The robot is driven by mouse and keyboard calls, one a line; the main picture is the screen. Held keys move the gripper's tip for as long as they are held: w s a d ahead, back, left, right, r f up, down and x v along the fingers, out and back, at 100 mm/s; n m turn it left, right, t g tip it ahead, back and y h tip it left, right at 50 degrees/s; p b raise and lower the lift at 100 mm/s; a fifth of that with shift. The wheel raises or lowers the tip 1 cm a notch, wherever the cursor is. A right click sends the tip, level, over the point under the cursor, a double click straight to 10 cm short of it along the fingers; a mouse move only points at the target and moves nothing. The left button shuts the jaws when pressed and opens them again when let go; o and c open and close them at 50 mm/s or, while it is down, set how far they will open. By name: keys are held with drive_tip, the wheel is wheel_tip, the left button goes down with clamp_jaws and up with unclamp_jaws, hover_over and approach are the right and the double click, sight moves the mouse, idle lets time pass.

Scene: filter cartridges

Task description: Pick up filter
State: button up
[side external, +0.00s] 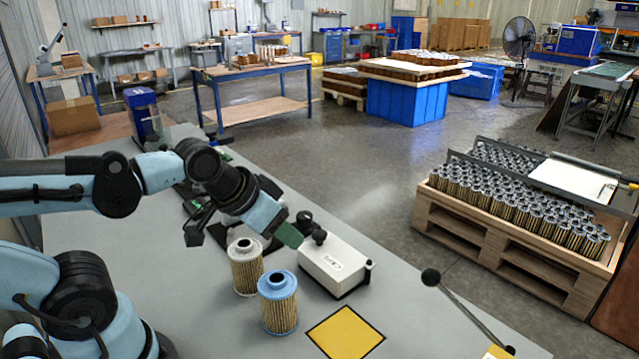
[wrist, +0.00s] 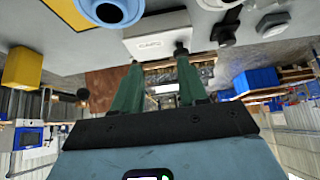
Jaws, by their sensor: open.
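Two pleated filters stand upright on the grey table. The blue-capped filter (side external: 279,312) is nearer the camera, and the white-capped filter (side external: 246,274) stands just behind and left of it. In the wrist view the blue cap (wrist: 108,10) is cut off by the top edge, and part of the white cap (wrist: 212,3) shows there too. My gripper (side external: 243,236) is above and behind the filters, with its green fingers spread. In the wrist view my gripper (wrist: 158,68) is open with nothing between its fingers.
A white box (side external: 335,270) stands right of the filters, close to the right finger in the picture. A yellow square (side external: 345,333) lies on the table in front. A ball-topped lever (side external: 465,307) is at the right. A pallet (side external: 510,243) loaded with filters stands beyond the table.

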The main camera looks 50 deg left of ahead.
drive_tip(key=o, duration=1)
drive_tip(key=shift+o, duration=0.2)
